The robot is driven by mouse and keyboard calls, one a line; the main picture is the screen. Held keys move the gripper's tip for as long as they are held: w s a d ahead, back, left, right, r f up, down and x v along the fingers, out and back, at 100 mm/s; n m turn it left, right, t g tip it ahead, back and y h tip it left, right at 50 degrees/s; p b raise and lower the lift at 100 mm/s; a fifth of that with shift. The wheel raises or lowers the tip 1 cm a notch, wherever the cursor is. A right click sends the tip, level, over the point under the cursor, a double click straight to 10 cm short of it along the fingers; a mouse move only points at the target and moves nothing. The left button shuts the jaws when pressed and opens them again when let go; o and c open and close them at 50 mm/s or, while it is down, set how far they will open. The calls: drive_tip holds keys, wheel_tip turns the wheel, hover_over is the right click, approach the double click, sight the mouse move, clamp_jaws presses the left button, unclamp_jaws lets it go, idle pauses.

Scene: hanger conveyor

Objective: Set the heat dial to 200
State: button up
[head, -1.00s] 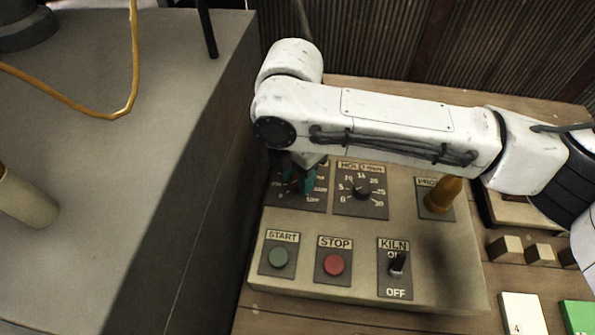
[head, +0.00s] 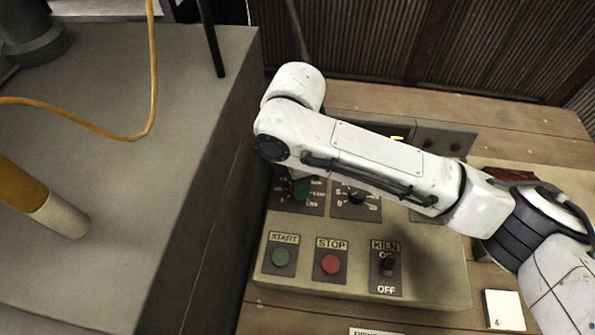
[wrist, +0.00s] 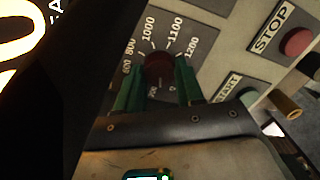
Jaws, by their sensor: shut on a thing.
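The heat dial's dark red knob (wrist: 158,65) sits on a dark plate printed with a scale in the wrist view. I can read 600, 800, 1000, 1100 and 1200; the lower part of the scale is hidden by my gripper, and I cannot tell where the knob points. My gripper (wrist: 159,78) is shut on the knob, with one green finger on each side. In the head view the gripper (head: 302,188) is at the dial plate (head: 287,203) on the panel's upper left, partly covered by my arm.
Right of the heat dial is a second dial (head: 355,196). Below are the green START button (head: 281,257), the red STOP button (head: 330,263) and the KILN switch (head: 388,266). A grey block (head: 165,110) stands left of the panel. A white card (head: 505,310) lies at lower right.

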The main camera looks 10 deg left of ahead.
drive_tip(key=shift+r+m+p, duration=0.1)
drive_tip(key=shift+m+p, duration=0.75)
drive_tip(key=shift+m, duration=0.25)
drive_tip(key=o, duration=1)
drive_tip(key=shift+o, duration=0.2)
wheel_tip(320, 180, up, 11)
drive_tip(key=shift+w, duration=0.35)
drive_tip(key=shift+f, duration=0.2)
